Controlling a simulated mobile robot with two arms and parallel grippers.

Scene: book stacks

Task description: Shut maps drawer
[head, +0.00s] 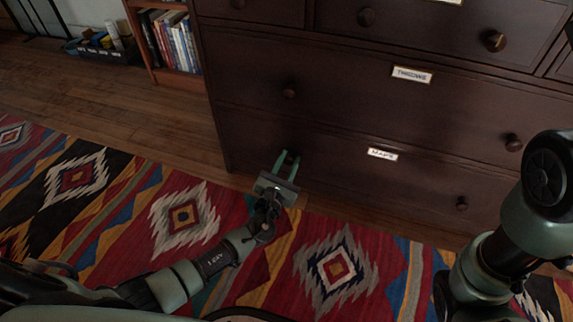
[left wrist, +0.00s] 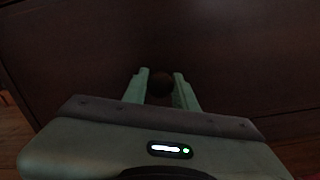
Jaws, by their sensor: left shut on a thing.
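The maps drawer (head: 345,172) is the bottom drawer of a dark wooden chest, with a white label (head: 382,154) reading MAPS. Its front looks about flush with the drawer above; I see no clear gap. Its right round knob (head: 462,203) is free. My left gripper (head: 289,160) is at the left part of this drawer front, its green fingers pointing at it. In the left wrist view, the fingers (left wrist: 160,82) are shut on a dark round knob (left wrist: 160,85). My right arm shows at the right; its gripper is out of view.
A bookshelf (head: 160,55) stands to the left. A patterned rug (head: 215,245) covers the floor before the chest. Bare wood floor (head: 150,125) lies at the left.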

